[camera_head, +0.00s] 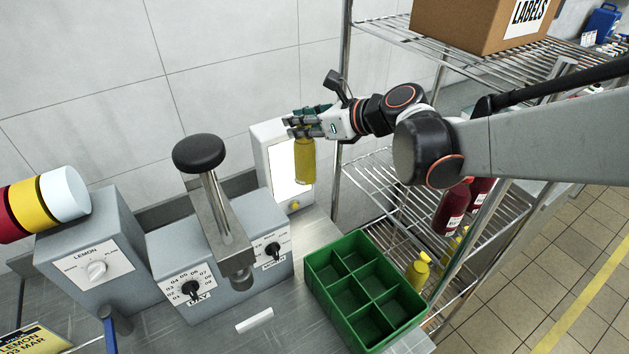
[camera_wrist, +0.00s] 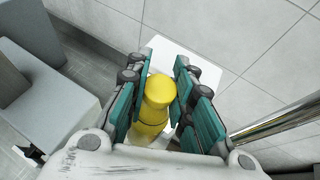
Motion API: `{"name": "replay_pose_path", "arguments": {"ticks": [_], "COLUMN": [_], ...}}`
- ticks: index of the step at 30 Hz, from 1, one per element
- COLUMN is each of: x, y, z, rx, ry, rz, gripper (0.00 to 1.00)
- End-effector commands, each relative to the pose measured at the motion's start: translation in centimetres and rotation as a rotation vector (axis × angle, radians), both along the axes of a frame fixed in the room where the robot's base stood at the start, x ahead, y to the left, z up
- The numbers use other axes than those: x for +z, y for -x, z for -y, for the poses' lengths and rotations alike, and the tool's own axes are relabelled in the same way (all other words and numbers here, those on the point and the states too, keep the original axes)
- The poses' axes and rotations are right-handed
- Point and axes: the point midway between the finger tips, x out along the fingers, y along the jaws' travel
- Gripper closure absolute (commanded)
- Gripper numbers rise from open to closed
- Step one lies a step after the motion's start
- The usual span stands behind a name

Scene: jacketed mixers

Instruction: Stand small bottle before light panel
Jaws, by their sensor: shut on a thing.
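My gripper (camera_head: 303,128) is shut on a small yellow bottle (camera_head: 304,162), which hangs upright below the fingers. The bottle is in front of the lit white face of the light panel (camera_head: 277,158), in its right part. In the wrist view the yellow bottle (camera_wrist: 153,108) sits between the green finger pads of my gripper (camera_wrist: 152,100), with the white top of the light panel (camera_wrist: 205,68) just beyond it.
A green divided crate (camera_head: 318,262) stands empty on the bench in front. A grey date stamping machine (camera_head: 180,250) with a black-knobbed lever is left of the panel. A wire shelf (camera_head: 375,172) with red and yellow bottles and a cardboard box (camera_head: 470,25) is at right.

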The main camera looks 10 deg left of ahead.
Motion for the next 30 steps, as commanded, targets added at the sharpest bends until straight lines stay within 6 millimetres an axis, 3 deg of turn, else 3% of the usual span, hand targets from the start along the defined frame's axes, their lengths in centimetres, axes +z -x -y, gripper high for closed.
{"name": "replay_pose_path", "arguments": {"ticks": [5, 21, 30], "x": [-2.6, -14.5, -16.4], "y": [0.0, 0.0, 0.0], "z": [0.0, 0.0, 0.0], "rx": [0.0, 0.0, 0.0], "ry": [-0.001, -0.001, -0.001], "rz": [0.001, 0.0, 0.001], "gripper": [1.0, 1.0, 1.0]}}
